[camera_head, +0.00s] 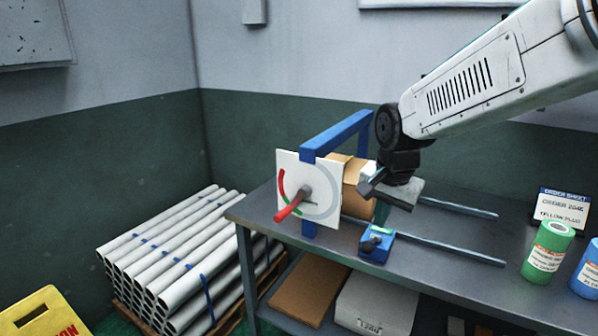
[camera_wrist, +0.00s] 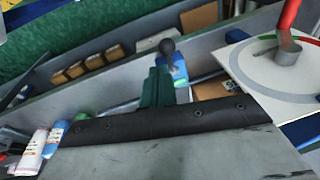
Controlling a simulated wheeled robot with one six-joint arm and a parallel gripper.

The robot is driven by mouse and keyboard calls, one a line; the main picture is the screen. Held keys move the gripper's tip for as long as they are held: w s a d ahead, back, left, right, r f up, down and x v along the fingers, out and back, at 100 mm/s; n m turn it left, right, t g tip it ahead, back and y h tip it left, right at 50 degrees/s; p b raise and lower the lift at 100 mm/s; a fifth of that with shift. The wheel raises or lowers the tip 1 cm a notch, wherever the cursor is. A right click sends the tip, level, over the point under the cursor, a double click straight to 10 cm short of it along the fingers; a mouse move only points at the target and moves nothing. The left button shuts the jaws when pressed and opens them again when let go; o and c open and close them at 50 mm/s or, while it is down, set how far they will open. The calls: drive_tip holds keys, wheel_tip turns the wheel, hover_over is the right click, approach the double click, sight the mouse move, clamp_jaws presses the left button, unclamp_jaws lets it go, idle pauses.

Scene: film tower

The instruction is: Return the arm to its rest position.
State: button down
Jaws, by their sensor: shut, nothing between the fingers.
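My arm reaches in from the upper right in the head view. My gripper (camera_head: 372,186) is shut and empty. It hangs above the steel table (camera_head: 455,262), beside the blue frame (camera_head: 338,133) with the white dial plate (camera_head: 308,186). The red lever (camera_head: 289,207) on the plate points down and left. In the wrist view the dial plate (camera_wrist: 268,68) and red lever (camera_wrist: 287,18) show at the upper right.
A green can (camera_head: 547,252), a blue can (camera_head: 588,270) and an order sign (camera_head: 561,206) stand at the right. White tubes (camera_head: 165,250) are stacked on the floor left of the table.

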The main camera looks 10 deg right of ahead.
drive_tip(key=s+r+n+g, duration=0.1)
drive_tip(key=s+r+n, duration=0.2)
drive_tip(key=s+n, duration=0.6)
drive_tip(key=shift+s+a, duration=0.15)
drive_tip(key=shift+s, duration=6.95)
